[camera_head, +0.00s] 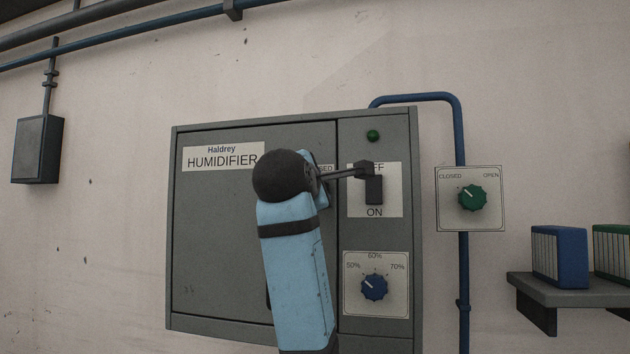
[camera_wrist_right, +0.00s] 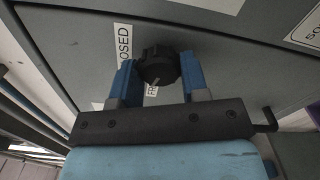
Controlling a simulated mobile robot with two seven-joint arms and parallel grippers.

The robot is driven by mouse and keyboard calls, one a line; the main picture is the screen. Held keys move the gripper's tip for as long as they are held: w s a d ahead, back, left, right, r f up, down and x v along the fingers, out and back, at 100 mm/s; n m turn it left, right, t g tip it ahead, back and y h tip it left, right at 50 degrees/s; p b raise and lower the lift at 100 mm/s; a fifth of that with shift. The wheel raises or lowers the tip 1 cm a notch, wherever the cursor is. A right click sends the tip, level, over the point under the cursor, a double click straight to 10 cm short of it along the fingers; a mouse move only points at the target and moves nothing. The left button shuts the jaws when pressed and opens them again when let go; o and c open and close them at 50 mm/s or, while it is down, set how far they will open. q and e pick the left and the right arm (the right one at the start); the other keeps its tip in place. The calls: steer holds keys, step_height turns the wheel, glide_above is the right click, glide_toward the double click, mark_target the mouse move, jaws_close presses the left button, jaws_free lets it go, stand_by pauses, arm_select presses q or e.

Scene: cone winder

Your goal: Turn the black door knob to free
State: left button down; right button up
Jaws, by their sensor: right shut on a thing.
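The black door knob (camera_wrist_right: 158,66) sits on the grey humidifier door (camera_head: 220,240). In the right wrist view it is between the two blue fingers of my right gripper (camera_wrist_right: 160,78), which is shut on it. A CLOSED label (camera_wrist_right: 123,42) is beside the knob. A second label (camera_wrist_right: 152,90), its first letters FR showing, is partly hidden by the knob and gripper. In the head view my right arm covers the knob, and only the end of the CLOSED label shows. I cannot clearly read the knob's pointer. My left gripper is not in view.
Right of the door are an OFF/ON switch (camera_head: 374,189) with a dark lever close to my gripper, a green lamp (camera_head: 373,136) and a blue humidity dial (camera_head: 374,287). A green valve knob (camera_head: 472,197) is on the blue pipe. A shelf (camera_head: 575,292) with binders is at the right.

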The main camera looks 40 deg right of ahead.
steer(key=n+p, duration=0.1)
steer(key=n, duration=0.2)
steer(key=shift+n, duration=0.4)
stand_by(0.4)
steer(key=o, duration=0.9)
